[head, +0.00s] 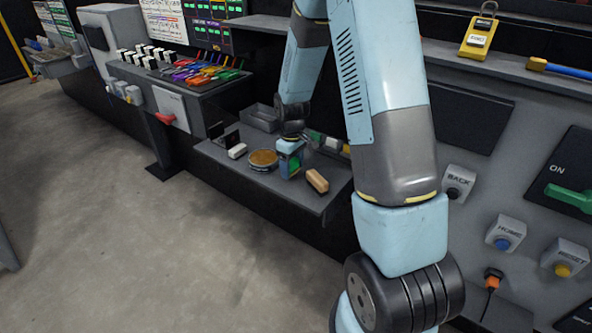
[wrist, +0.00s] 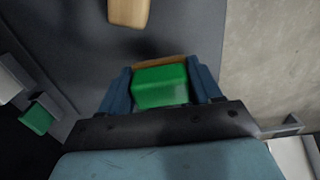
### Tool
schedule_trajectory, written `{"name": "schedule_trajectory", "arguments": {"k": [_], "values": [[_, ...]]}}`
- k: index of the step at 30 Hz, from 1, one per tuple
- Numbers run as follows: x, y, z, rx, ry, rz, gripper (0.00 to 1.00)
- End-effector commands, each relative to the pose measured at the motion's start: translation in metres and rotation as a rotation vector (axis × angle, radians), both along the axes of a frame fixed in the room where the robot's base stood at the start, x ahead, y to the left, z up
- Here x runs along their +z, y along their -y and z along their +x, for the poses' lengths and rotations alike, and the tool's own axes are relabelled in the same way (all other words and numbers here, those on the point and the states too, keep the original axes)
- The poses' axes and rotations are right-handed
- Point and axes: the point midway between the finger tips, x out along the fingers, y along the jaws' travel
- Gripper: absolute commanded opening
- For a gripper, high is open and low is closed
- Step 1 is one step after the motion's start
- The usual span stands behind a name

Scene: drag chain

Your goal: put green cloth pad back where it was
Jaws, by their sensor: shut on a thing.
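The green cloth pad (wrist: 160,86) sits between the two blue fingers of my gripper (wrist: 161,90) in the wrist view, and the gripper is shut on it. A thin tan strip shows along the pad's far edge; I cannot tell whether it belongs to the pad. In the head view my gripper (head: 290,163) is low over the grey shelf (head: 302,200), between a round brown-topped tin (head: 263,160) and a wooden block (head: 317,180). The pad shows there as a green patch (head: 295,164). I cannot tell whether it touches the shelf.
A white block (head: 237,151) lies left of the tin. A grey open bin (head: 262,118) and a row of small green, white and yellow pieces (head: 328,143) stand at the shelf's back. Another green piece (wrist: 38,118) shows at left in the wrist view.

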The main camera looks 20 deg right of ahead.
Motion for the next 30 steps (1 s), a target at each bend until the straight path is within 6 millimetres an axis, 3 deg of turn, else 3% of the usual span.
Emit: {"name": "schedule_trajectory", "arguments": {"k": [4, 14, 15, 23, 30], "values": [[-0.018, 0.0, -0.001, 0.0, -0.002, 0.0, 0.35], [-0.021, 0.0, -0.001, -0.001, -0.001, -0.001, 0.35], [-0.022, 0.0, -0.001, -0.001, -0.001, -0.001, 0.65], [-0.021, 0.001, -0.001, -0.001, -0.001, -0.001, 0.89], [-0.021, 0.001, -0.001, -0.002, 0.0, 0.0, 0.89]]}}
